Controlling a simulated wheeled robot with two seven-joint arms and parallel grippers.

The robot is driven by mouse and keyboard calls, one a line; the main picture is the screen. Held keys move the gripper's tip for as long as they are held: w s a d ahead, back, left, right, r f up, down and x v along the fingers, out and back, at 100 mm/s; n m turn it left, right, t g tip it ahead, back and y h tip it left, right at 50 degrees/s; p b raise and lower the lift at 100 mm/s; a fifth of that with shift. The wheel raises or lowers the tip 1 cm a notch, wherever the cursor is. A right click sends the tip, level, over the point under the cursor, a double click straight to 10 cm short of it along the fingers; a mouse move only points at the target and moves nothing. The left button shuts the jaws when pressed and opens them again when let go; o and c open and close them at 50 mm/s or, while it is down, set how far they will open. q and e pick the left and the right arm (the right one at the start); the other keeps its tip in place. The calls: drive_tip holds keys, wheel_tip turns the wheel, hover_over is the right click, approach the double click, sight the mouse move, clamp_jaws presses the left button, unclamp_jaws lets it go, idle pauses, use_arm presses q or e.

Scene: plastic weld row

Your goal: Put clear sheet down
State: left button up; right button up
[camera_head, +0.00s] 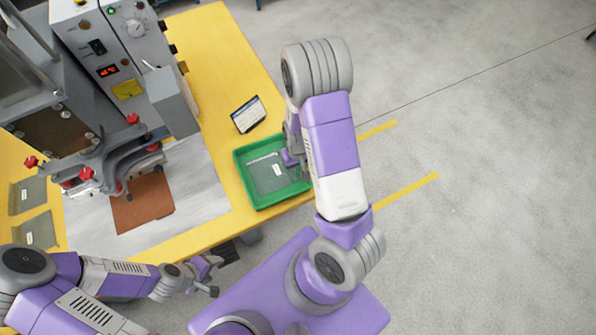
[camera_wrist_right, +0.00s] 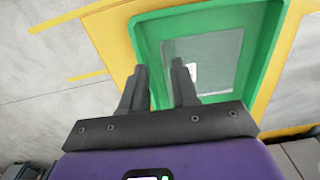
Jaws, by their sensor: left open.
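A clear sheet (camera_head: 268,176) with a small white label lies in the green tray (camera_head: 259,203) near the table's right edge. In the right wrist view the sheet (camera_wrist_right: 215,55) lies inside the green tray (camera_wrist_right: 272,45). My right gripper (camera_head: 294,158) is over the tray's right side; in its wrist view the fingers (camera_wrist_right: 160,72) stand apart at the sheet's edge. I cannot tell whether they touch it. My left gripper (camera_head: 213,277) is open and empty, off the table's front edge. Two similar labelled sheets (camera_head: 28,193) (camera_head: 40,230) lie at the table's left.
The welding machine (camera_head: 125,50) with its red-knobbed clamp (camera_head: 115,165) stands at the back left. A brown pad (camera_head: 143,203) lies below the clamp on a grey plate (camera_head: 205,190). A small display stand (camera_head: 248,115) is behind the tray. The yellow table (camera_head: 222,65) is bare around it.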

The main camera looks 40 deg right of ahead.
drive_tip(key=s+a+f, duration=0.1)
drive_tip(key=a, duration=0.2)
drive_tip(key=s+a+f+y, duration=0.1)
drive_tip(key=a+f, duration=0.1)
drive_tip(key=a, duration=0.2)
drive_tip(key=s+a+f+n+y, duration=0.1)
drive_tip(key=a, duration=0.3)
drive_tip(key=shift+s+a+f+p, duration=0.2)
drive_tip(key=shift+s+f+p, duration=0.05)
drive_tip(key=shift+s+p, duration=0.05)
drive_tip(key=s+a+f+y, duration=0.1)
drive_tip(key=s+a+y, duration=0.1)
drive_tip(key=a, duration=0.7)
drive_tip(key=shift+s+a+f+t, duration=0.2)
drive_tip(key=shift+s+f+t, duration=0.15)
drive_tip(key=shift+s, duration=0.2)
drive_tip(key=shift+f, duration=0.15)
wheel_tip(320, 180, down, 5)
drive_tip(key=b, duration=0.4)
drive_tip(key=shift+r+b, duration=0.2)
drive_tip(key=shift+b, duration=0.2)
